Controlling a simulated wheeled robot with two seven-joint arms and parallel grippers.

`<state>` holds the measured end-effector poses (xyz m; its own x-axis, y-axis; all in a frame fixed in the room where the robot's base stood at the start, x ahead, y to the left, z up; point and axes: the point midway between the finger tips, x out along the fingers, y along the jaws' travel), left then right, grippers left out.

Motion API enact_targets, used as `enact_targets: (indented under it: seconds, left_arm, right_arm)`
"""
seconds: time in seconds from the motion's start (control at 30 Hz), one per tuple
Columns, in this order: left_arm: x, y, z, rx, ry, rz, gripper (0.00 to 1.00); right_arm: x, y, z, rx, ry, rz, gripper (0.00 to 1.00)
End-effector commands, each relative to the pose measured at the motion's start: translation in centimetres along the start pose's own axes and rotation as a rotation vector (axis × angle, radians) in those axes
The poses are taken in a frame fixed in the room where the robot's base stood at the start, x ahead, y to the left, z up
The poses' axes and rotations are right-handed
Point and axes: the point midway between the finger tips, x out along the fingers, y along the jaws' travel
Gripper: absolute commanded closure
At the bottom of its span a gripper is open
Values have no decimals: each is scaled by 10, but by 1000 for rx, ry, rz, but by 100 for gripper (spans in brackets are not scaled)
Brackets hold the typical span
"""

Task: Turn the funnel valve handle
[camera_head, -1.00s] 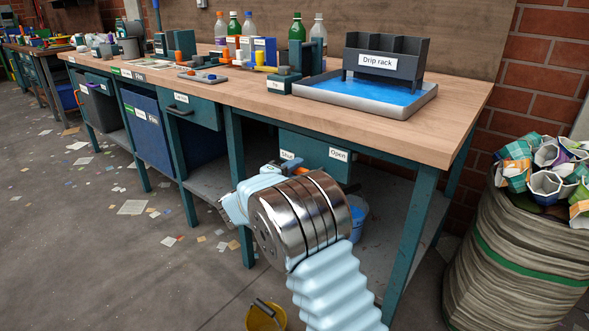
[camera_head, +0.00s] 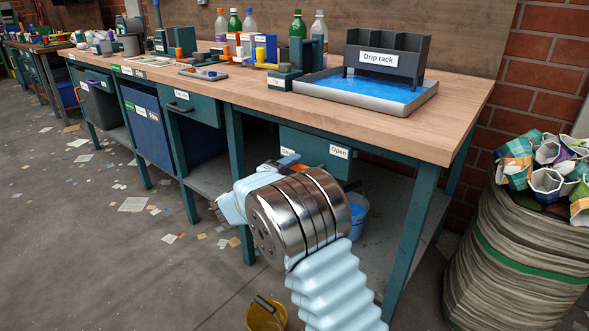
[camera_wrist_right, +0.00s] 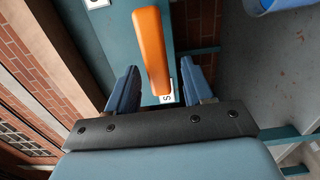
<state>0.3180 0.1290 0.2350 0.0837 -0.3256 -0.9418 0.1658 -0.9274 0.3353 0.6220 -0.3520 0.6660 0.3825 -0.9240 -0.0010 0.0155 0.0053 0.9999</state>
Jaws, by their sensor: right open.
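The orange valve handle (camera_wrist_right: 152,45) shows large in the right wrist view, reaching down between the two blue fingers of my right gripper (camera_wrist_right: 158,72). The gripper is open, with a gap visible on both sides of the handle. In the head view my right gripper (camera_head: 284,161) is in front of the teal panel (camera_head: 308,145) under the bench top, and my wrist hides most of the handle. An "Open" label (camera_head: 339,151) is on the panel's right, and another label on its left is mostly covered. I cannot make out the funnel. My left gripper is not in view.
The wooden bench top (camera_head: 455,110) is above the panel, with a drip rack (camera_head: 385,57) in a tray. A table leg (camera_head: 412,235) stands right of my arm. A blue bucket (camera_head: 357,217) is behind my wrist, and a yellow bucket (camera_head: 265,316) is below.

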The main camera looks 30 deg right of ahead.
Motion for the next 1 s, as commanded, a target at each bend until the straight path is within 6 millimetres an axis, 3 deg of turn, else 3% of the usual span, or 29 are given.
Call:
enact_targets:
  seconds: [0.3, 0.5, 0.7, 1.0]
  left_arm:
    - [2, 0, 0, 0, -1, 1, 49]
    - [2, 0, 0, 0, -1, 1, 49]
    - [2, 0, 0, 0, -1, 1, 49]
    - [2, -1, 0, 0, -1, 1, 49]
  right_arm:
    - [-76, 0, -1, -1, 5, 0, 49]
    - [-112, -1, -1, -1, 3, 0, 49]
    - [-126, -1, 0, -2, 1, -1, 49]
    - [-126, -1, 0, -1, 1, 0, 49]
